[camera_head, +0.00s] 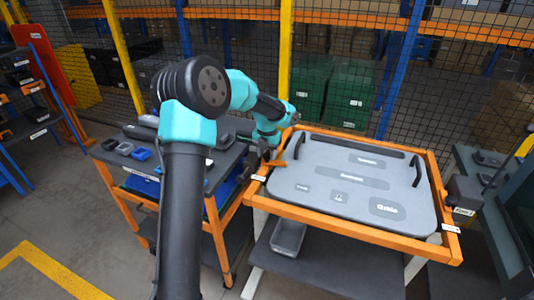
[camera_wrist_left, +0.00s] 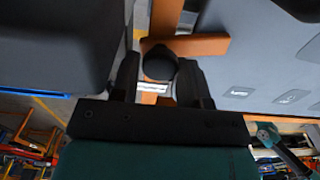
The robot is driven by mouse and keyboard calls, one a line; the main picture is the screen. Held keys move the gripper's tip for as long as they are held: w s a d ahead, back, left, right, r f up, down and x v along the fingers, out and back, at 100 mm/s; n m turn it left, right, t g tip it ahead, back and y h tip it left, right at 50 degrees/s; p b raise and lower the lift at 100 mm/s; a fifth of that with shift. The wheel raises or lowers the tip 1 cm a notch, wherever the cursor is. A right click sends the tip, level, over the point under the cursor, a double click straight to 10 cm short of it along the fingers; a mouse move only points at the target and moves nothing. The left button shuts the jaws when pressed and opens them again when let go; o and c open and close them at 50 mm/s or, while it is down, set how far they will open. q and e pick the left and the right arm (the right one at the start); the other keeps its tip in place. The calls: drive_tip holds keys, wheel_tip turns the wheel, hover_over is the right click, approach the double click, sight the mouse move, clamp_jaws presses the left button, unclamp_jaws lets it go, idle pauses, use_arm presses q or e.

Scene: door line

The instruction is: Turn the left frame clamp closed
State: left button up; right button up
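The left frame clamp (camera_head: 277,162) is an orange piece on the left rail of the orange frame. In the left wrist view its orange bar (camera_wrist_left: 205,46) lies across the rail, one end reaching right over the grey door panel (camera_wrist_left: 240,70). A round black knob (camera_wrist_left: 159,62) stands on the bar. My left gripper (camera_wrist_left: 158,66) has one dark finger on each side of this knob, close against it, and appears shut on it. In the head view my left gripper (camera_head: 270,150) is mostly hidden by its own wrist. My right gripper is not in view.
The door panel (camera_head: 340,175) lies flat in the orange frame (camera_head: 345,233) with two black handles. A cart (camera_head: 215,165) with small bins stands close on the left. A grey bin (camera_head: 288,238) sits on the shelf below. A dark block (camera_head: 463,190) is at the right rail.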

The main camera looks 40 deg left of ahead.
sight(267, 155)
use_arm(q)
drive_tip(key=o, duration=0.4)
drive_tip(key=shift+c, duration=0.2)
wheel_tip(267, 155, up, 17)
drive_tip(key=shift+r, duration=0.2)
idle(0.3)
